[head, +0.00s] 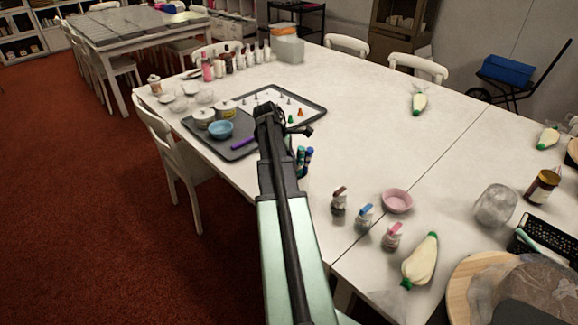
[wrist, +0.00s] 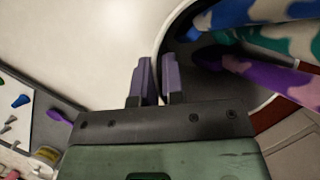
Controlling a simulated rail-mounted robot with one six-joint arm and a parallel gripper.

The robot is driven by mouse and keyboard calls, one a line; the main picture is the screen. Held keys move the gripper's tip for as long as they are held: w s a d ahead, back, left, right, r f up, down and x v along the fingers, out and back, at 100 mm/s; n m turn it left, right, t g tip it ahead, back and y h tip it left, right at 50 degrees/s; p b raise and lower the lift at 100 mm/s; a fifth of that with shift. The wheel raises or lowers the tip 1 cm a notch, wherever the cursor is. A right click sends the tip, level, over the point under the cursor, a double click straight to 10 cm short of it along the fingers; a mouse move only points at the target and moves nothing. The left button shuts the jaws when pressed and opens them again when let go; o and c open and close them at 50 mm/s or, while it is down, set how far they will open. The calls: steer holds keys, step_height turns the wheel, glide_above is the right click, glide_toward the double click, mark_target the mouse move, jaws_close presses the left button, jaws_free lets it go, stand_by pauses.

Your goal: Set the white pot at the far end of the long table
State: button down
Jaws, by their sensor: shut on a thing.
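My gripper (wrist: 157,78) has its two dark fingers nearly together at the rim of a round pot (wrist: 186,35). The pot has a pale rim and a dark inside, and holds blue, teal and purple patterned tubes. In the head view my gripper (head: 278,125) is over the middle of the long white table (head: 360,115). Blue and teal tube ends (head: 304,158) show just right of my arm; the pot's body is mostly hidden there. I cannot tell whether its base touches the table.
A grey tray (head: 240,153) with small pots and a blue bowl (head: 220,130) lies left of my gripper. Several bottles and a clear tub (head: 289,50) stand at the far end. Small bottles and a pink bowl (head: 397,201) are nearer. The table right of the gripper is mostly clear.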

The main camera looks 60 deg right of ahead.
steer(key=c, duration=1.2)
jaws_free()
steer(key=shift+r, duration=0.1)
